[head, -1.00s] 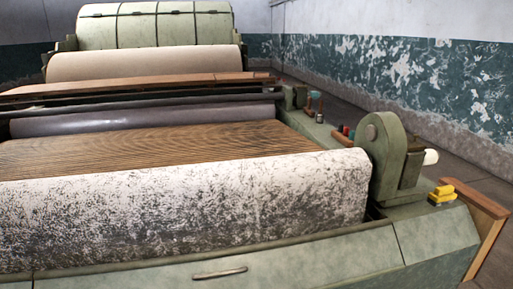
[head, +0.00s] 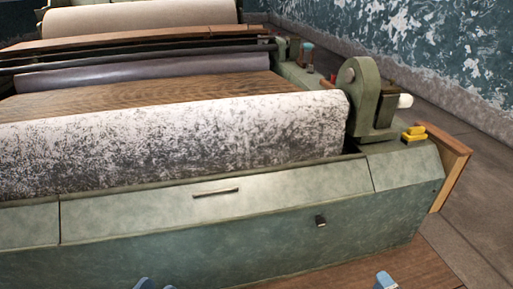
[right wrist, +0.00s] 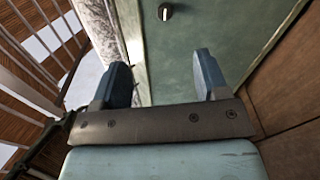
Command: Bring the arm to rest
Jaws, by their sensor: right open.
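My right gripper (right wrist: 163,62) is open in the right wrist view, with two blue fingers apart and nothing between them. In the head view a blue tip of it (head: 385,281) shows at the bottom edge, low in front of the machine's green front panel (head: 250,235). A small piece of what looks like my left gripper (head: 153,284) shows at the bottom edge left of centre; the rest is cut off, so its jaws cannot be judged.
The machine carries a speckled white roller (head: 180,145), a metal handle (head: 216,192), a small dark knob (head: 320,221) and a yellow block (head: 413,133). A wooden board (head: 450,175) edges its right end. Brown floor (head: 425,262) is clear at lower right.

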